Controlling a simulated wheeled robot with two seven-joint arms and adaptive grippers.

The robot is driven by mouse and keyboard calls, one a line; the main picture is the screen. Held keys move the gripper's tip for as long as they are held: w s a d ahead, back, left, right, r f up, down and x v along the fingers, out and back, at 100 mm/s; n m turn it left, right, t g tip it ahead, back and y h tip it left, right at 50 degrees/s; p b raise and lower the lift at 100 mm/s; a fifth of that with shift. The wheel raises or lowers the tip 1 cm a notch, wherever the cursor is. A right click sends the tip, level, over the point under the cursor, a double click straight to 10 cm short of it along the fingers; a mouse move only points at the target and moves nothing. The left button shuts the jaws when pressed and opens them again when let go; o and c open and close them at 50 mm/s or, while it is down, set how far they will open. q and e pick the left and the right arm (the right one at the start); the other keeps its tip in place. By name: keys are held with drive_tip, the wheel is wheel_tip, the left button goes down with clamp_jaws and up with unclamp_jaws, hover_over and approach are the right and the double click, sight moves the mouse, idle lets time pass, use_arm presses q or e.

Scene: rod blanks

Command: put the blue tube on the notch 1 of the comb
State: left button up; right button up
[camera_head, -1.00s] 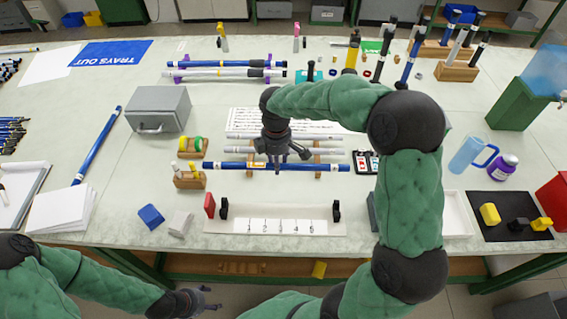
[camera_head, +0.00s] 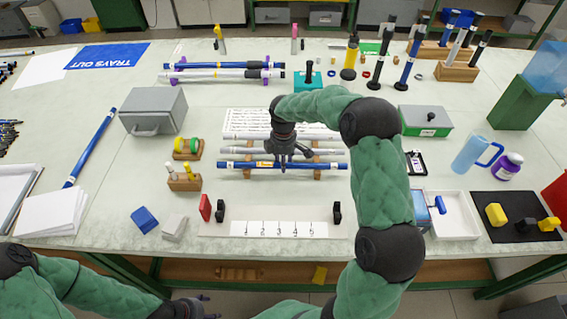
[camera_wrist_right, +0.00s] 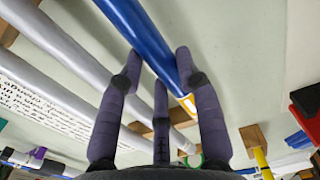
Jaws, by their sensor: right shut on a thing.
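The blue tube (camera_head: 330,165) lies level at mid table, over wooden rests, with white tubes behind it. My right gripper (camera_head: 284,161) is shut on it near the middle. In the right wrist view the dark fingers (camera_wrist_right: 157,72) sit around the blue tube (camera_wrist_right: 140,28), close to a white and orange label. The comb seems to be the pale strip numbered 1 to 5 (camera_head: 279,230) at the table's front, with black uprights near its ends; notch 1 is at its left. My left gripper (camera_head: 196,303) is low at the front edge, its fingers too small to judge.
A white tray (camera_head: 452,215) lies to the right. A small holder with pegs (camera_head: 184,181) is left of the tube. Bare table lies between tube and strip.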

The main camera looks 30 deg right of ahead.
drive_tip(key=shift+f, duration=0.15)
drive_tip(key=o, duration=1.1)
drive_tip(key=shift+f, duration=0.1)
drive_tip(key=shift+o, duration=0.2)
wheel_tip(320, 180, up, 12)
drive_tip(key=p, duration=0.3)
drive_tip(key=shift+r+p, duration=0.2)
drive_tip(key=shift+p, duration=0.1)
